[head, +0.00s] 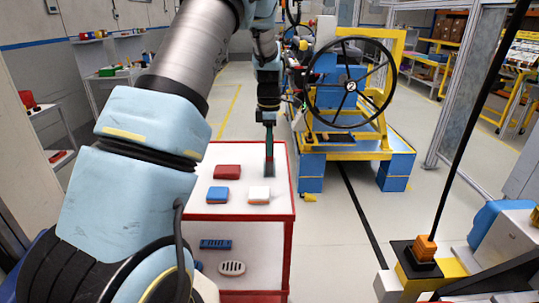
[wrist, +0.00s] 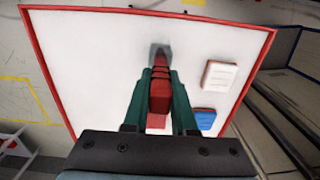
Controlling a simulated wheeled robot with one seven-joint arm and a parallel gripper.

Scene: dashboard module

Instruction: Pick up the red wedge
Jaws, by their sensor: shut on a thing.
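My gripper (head: 269,150) points down over the right rear part of the white table top. In the wrist view its dark green fingers (wrist: 160,85) close in on a narrow piece whose grey end (wrist: 160,50) sticks out past the tips. The grey end also shows under the fingers in the head view (head: 269,167).
A blue block (head: 217,194) and a white block (head: 259,195) lie near the front of the red-edged table (head: 291,214). A lower shelf holds a blue piece (head: 215,244) and a white slotted piece (head: 231,268). A blue-and-yellow stand with a black wheel (head: 350,86) stands behind right.

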